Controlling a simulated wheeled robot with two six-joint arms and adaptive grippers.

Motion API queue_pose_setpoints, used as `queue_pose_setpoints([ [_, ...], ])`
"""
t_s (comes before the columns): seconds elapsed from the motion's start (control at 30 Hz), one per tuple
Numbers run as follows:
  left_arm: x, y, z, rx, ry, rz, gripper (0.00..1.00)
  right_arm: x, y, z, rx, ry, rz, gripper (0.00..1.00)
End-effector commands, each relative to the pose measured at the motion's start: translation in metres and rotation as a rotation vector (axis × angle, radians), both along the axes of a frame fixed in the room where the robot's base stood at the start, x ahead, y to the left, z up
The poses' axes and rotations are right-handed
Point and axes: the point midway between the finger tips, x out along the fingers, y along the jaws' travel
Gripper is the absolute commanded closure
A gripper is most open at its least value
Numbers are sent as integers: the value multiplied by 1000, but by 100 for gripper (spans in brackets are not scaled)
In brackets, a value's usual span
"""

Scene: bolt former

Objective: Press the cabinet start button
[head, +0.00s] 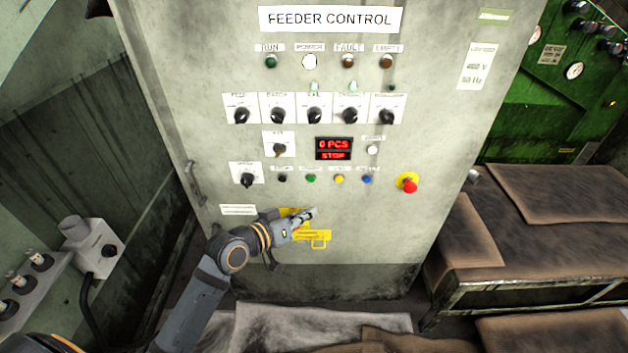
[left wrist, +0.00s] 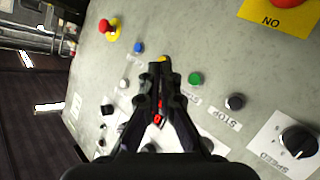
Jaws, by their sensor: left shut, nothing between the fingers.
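The FEEDER CONTROL cabinet (head: 225,140) stands ahead with a row of push buttons: black (head: 282,178), green (head: 311,178), yellow (head: 339,179) and blue (head: 367,179). The label by the black button reads STOP in the left wrist view; the green button's label is too small to read. My left gripper (head: 311,213) is shut and empty, in front of the panel below the green button in the head view. In the left wrist view its fingertips (left wrist: 160,68) point near the yellow button (left wrist: 163,58), with the green button (left wrist: 195,79) to their right. I cannot tell any contact.
A red emergency button (head: 409,185) on a yellow plate sits right of the row. The display (head: 333,148) reads 0 PCS, STOP. Several knobs and lamps sit above. A yellow bracket-like shape (head: 320,238) is by my gripper. A brown-covered bench (head: 540,190) stands at right.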

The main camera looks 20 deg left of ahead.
Motion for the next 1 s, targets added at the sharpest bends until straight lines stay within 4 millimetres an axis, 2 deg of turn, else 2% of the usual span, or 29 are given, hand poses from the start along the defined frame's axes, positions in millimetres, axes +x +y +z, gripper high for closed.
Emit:
queue_pose_setpoints([
  [0.27,4,1,-1,0,-1,1,100,-1,0,-2,0,1,0,47],
  [0.8,71,21,-2,0,-1,3,100,-1,2,-25,2,1,-1,47],
  [1.0,83,24,-1,0,1,2,100,-1,2,-28,2,1,-1,47],
])
